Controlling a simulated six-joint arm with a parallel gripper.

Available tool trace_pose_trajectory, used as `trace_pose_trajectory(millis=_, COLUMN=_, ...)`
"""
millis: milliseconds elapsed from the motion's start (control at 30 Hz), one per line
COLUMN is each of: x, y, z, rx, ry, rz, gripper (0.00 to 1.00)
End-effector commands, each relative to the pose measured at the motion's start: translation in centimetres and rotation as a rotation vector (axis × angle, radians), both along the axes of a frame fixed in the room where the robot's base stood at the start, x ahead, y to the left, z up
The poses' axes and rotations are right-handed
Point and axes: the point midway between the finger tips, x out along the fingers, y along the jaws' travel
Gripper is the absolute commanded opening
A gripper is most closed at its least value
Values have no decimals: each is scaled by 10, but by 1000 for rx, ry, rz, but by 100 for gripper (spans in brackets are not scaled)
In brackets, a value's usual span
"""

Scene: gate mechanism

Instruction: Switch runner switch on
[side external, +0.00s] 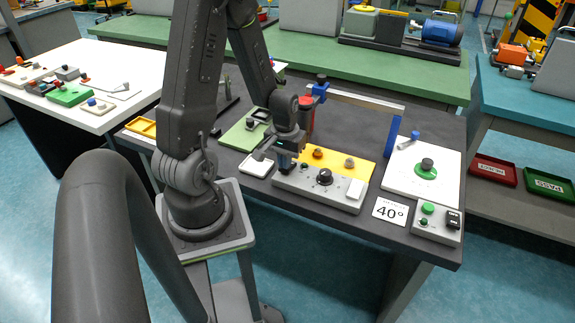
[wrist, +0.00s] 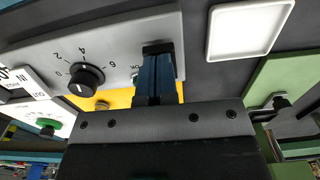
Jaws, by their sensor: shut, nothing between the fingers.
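My gripper (side external: 285,160) is shut and empty, with its blue fingers pointing down at the left end of a light grey control panel (side external: 342,197). In the wrist view the dark fingertips (wrist: 158,48) are at the panel (wrist: 115,40), over or against its face; I cannot tell whether they touch. Small lettering beside the fingers is partly covered. I cannot make out a runner switch; the fingers may hide it.
A gate frame with a pale bar (side external: 365,101) and blue post (side external: 392,136) stands behind. Right are a white plate (side external: 398,178), a 40° card (side external: 390,211) and a button box (side external: 437,222).

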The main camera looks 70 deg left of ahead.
Motion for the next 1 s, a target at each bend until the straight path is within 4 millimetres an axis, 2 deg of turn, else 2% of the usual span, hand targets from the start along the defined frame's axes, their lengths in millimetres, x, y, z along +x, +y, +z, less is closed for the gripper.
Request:
trace_pose_trajectory(millis=667, x=0, y=0, z=-10, rx=1, ry=-1, rz=0, gripper=0)
trace_pose_trajectory(millis=833, x=0, y=0, z=-5, rx=1, ry=-1, rz=0, gripper=0)
trace_pose_trajectory(millis=1000, x=1, y=1, z=9, rx=4, ry=-4, rz=0, gripper=0)
